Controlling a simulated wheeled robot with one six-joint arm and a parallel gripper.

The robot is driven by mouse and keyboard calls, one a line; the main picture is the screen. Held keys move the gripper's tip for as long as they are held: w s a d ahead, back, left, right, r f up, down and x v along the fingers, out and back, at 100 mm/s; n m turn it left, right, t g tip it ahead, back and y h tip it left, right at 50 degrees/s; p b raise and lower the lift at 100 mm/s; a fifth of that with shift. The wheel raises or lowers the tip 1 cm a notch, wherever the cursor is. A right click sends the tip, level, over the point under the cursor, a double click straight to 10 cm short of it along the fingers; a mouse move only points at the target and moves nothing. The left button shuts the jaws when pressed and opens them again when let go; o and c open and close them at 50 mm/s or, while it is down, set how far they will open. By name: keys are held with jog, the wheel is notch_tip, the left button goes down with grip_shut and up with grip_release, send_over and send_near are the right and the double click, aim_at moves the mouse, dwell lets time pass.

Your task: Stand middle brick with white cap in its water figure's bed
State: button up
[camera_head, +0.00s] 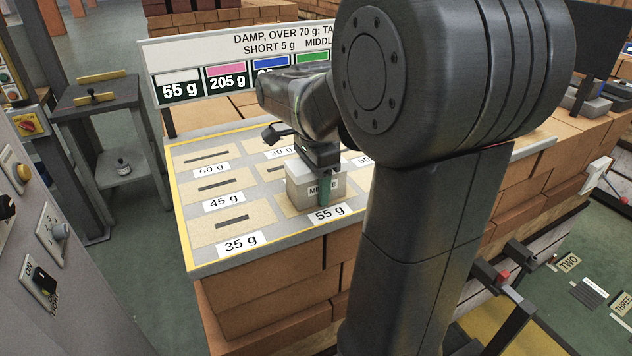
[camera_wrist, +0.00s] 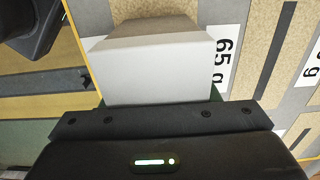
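A pale grey-white brick (camera_head: 300,187) with a partly covered label starting "M" stands upright at the bed labelled 55 g (camera_head: 287,207). My gripper (camera_head: 318,182) points down over it, and one green-padded finger lies against its near side. The gripper appears shut on the brick; the far finger is hidden. In the wrist view the brick (camera_wrist: 160,65) fills the space before the gripper, beside a 65 g label. I cannot tell whether its underside touches the bed. The sign (camera_head: 240,45) shows 55 g under white and 205 g under pink; my arm covers its right part.
The grey board (camera_head: 205,262) has several tan beds with dark slots, including 35 g, 45 g and 60 g at left, which are empty. Brick stacks (camera_head: 265,290) support it. A grey side table (camera_head: 105,100) stands to the left. My arm hides the board's right middle.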

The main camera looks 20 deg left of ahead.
jog(key=o, duration=0.4)
jog(key=shift+o, duration=0.2)
jog(key=shift+r, duration=0.1)
notch_tip(320, 180, up, 12)
jog(key=shift+r, duration=0.1)
